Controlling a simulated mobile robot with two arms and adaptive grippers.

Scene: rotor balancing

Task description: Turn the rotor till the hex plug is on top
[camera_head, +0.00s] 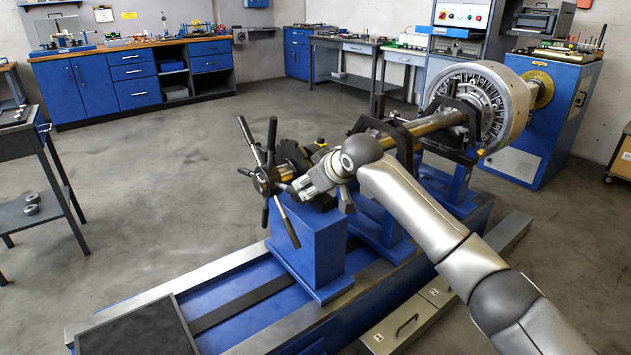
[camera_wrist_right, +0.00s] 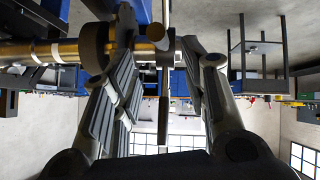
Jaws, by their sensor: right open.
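The rotor (camera_head: 485,100) is a large metal drum with a slotted face, on the right of the head view. I cannot make out the hex plug. My right gripper (camera_head: 298,188) is beside the hub, on its right. In the wrist view my right gripper (camera_wrist_right: 158,45) has its fingers spread. My left gripper is not in view.
The blue pedestal (camera_head: 312,245) stands under the hub on a blue machine bed (camera_head: 240,307). A black plate (camera_head: 138,330) lies at the bed's front left. A dark side table (camera_head: 40,165) stands at the left. The floor between is clear.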

